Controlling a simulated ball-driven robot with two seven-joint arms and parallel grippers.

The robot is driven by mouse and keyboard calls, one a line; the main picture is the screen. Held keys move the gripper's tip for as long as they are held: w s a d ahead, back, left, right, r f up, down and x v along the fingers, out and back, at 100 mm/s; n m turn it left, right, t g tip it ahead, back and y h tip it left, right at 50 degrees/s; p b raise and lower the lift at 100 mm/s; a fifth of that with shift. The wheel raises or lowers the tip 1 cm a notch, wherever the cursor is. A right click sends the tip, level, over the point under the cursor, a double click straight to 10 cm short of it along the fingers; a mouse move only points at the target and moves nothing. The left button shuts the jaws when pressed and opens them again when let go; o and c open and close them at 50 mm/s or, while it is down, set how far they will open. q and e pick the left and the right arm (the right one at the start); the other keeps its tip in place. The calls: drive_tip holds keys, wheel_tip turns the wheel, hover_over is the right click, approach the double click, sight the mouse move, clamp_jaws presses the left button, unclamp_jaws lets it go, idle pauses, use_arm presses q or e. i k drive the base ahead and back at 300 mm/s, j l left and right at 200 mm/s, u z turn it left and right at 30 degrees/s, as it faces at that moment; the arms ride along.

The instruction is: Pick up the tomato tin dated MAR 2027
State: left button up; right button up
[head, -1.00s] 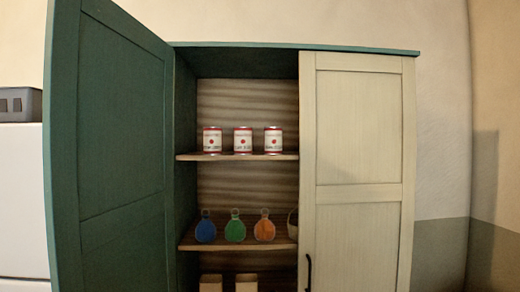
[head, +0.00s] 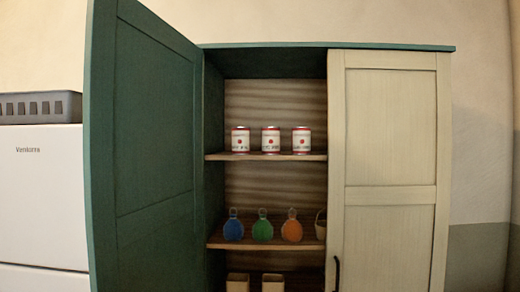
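Three similar tins with white labels, red bands and a red round mark stand upright in a row on the upper shelf (head: 220,156) of the open cabinet. They are the left tin (head: 240,140), the middle tin (head: 271,140) and the right tin (head: 301,140). Each has small dark print low on its label, too small to read, so I cannot tell which is dated MAR 2027. Neither of my grippers is in the head view.
The green left door (head: 150,150) stands open; the cream right door (head: 390,150) is shut. The shelf below holds a blue bottle (head: 233,230), green bottle (head: 262,230), orange bottle (head: 291,230) and partly hidden basket (head: 320,225). A white appliance (head: 40,200) stands left.

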sight(240, 135)
drive_tip(key=u, duration=0.35)
drive_tip(key=i+l+u, duration=0.35)
drive_tip(key=u, duration=0.15)
drive_tip(key=i+l+u, duration=0.25)
drive_tip(key=l+u, duration=0.2)
drive_tip(key=l, duration=0.15)
